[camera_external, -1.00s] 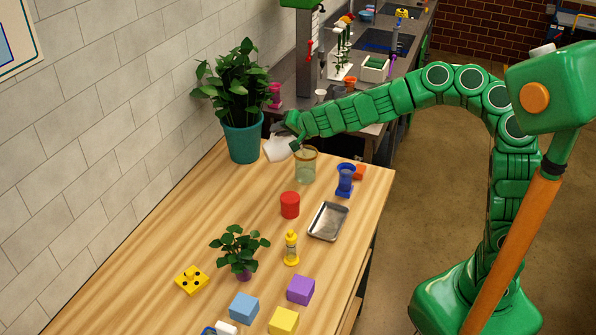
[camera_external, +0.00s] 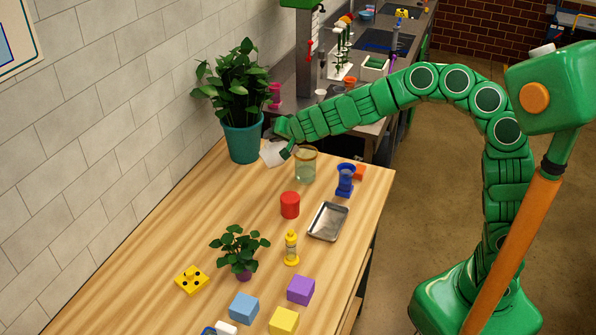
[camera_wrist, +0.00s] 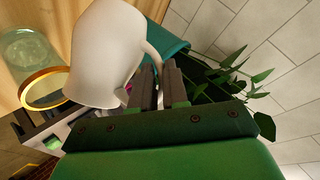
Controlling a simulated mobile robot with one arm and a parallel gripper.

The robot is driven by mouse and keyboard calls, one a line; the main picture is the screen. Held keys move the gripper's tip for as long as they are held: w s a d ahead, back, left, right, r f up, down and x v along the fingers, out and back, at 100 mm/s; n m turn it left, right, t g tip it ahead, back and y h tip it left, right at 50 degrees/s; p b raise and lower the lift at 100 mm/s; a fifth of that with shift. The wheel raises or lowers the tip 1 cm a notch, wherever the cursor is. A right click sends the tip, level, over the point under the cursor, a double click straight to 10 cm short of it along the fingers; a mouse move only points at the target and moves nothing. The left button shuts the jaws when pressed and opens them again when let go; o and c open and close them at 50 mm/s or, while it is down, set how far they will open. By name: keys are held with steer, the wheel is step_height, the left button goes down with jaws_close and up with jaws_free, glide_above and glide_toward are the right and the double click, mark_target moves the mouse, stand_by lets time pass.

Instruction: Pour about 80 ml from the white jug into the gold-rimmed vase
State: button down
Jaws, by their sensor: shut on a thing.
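The white jug (camera_external: 271,154) is at the far end of the wooden table, left of the gold-rimmed vase (camera_external: 305,168). My gripper (camera_external: 288,149) is shut on the jug's handle; the wrist view shows the fingers (camera_wrist: 162,88) around the handle beside the jug's body (camera_wrist: 106,52). The jug looks tilted in the external view, and a gap separates it from the vase. The vase is clear greenish glass and stands upright; its gold rim (camera_wrist: 46,88) shows at left in the wrist view. I see no stream of liquid. The jug's inside is hidden.
A teal-potted plant (camera_external: 242,140) stands close behind the jug, by the wall. A red cylinder (camera_external: 290,205), a blue object (camera_external: 345,178) and a metal tray (camera_external: 328,221) are near the vase. Bare wood lies left of the red cylinder.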

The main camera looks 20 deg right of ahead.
mark_target(265, 155)
steer(key=shift+a+f+h, duration=0.2)
steer(key=shift+a+h, duration=0.1)
steer(key=shift+a, duration=0.05)
steer(key=shift+s+a+f+n+h, duration=0.15)
steer(key=shift+a+f+n+h, duration=0.5)
steer(key=shift+f, duration=0.35)
steer(key=shift+a+n+h+b, duration=0.25)
steer(key=shift+a+h+b, duration=0.05)
steer(key=shift+h+b, duration=0.15)
steer(key=shift+a, duration=0.1)
stand_by(1.2)
steer(key=shift+a+f+n+t+h+b, duration=0.15)
steer(key=shift+a+f+n+h+b, duration=0.5)
steer(key=shift+a+f+h, duration=0.9)
steer(key=shift+a+f+n+t+h+b, duration=0.1)
steer(key=shift+a+f+n+h+b, duration=0.45)
steer(key=shift+f, duration=1.7)
steer(key=shift+a+f+n+t+h+b, duration=0.15)
steer(key=shift+a+f+n+h+b, duration=0.15)
steer(key=shift+a+f+n+h, duration=1.25)
steer(key=shift+d+f+m, duration=0.15)
steer(key=shift+f+m, duration=0.2)
steer(key=shift+m, duration=0.2)
